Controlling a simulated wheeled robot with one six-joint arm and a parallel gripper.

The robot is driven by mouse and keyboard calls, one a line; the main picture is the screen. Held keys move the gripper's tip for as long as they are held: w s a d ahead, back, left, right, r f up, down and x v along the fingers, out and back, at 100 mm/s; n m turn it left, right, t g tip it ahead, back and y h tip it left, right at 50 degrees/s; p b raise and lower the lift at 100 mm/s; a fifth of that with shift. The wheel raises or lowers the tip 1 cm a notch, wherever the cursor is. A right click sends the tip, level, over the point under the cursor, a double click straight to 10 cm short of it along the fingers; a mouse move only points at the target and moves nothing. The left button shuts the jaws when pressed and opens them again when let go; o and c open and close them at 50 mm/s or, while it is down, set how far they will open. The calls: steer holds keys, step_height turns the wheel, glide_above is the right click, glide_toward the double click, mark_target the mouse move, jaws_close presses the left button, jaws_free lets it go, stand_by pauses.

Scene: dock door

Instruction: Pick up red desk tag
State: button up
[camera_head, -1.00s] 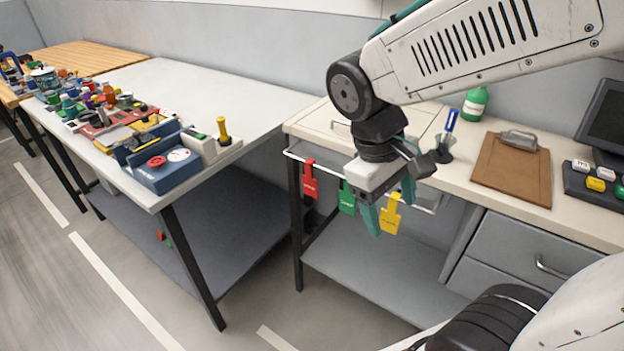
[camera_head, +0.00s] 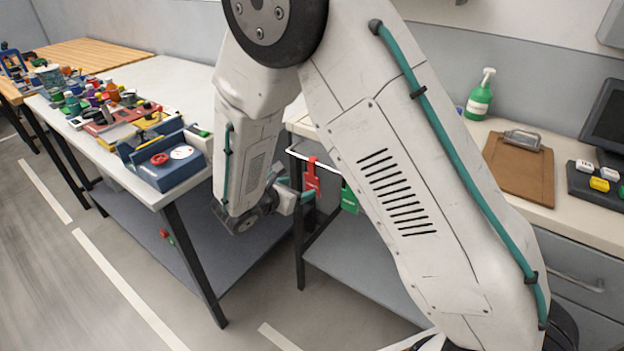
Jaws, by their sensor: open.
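The red desk tag (camera_head: 312,179) hangs from the rail (camera_head: 297,154) along the front edge of the desk, just left of the green tag (camera_head: 349,197). My gripper (camera_head: 298,190) is low, at the tag's left side, with its teal fingers pointing right toward it. The gripper is open. The fingers are very close to the red tag, and I cannot tell whether they touch it or stand around it. The yellow tag is hidden behind my arm.
A clipboard (camera_head: 518,168), a green spray bottle (camera_head: 479,97) and a keypad (camera_head: 597,184) are on the desk. The left workbench (camera_head: 120,176) holds a blue device (camera_head: 168,165) and many small items. Its corner is close to my forearm.

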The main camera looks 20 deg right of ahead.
mark_target(312, 183)
steer(key=x, duration=0.7)
steer(key=shift+d+r, duration=0.1)
steer(key=shift+d, duration=0.25)
steer(key=c, duration=1.1)
